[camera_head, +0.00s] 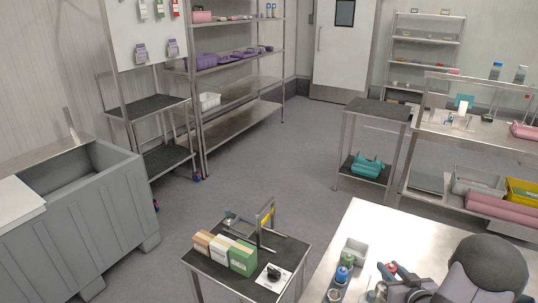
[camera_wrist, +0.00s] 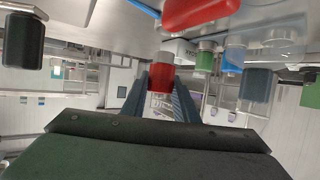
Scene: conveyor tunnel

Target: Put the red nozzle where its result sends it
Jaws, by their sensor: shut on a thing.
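The red nozzle (camera_wrist: 161,78) is between the two dark blue fingers of my gripper (camera_wrist: 160,95) in the wrist view. It has a red body with a pale end. The gripper is shut on it. In the head view my gripper (camera_head: 397,277) is over the steel table at the lower right, and a small red part of the nozzle (camera_head: 391,267) shows at its fingers. The rest of the nozzle is hidden there by the gripper. I cannot make out any result display in these views.
A cart (camera_head: 211,268) holds several boxes (camera_head: 243,257) and a small black device (camera_head: 273,272). The wrist view shows a larger red thing (camera_wrist: 196,12) and several coloured pieces close by.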

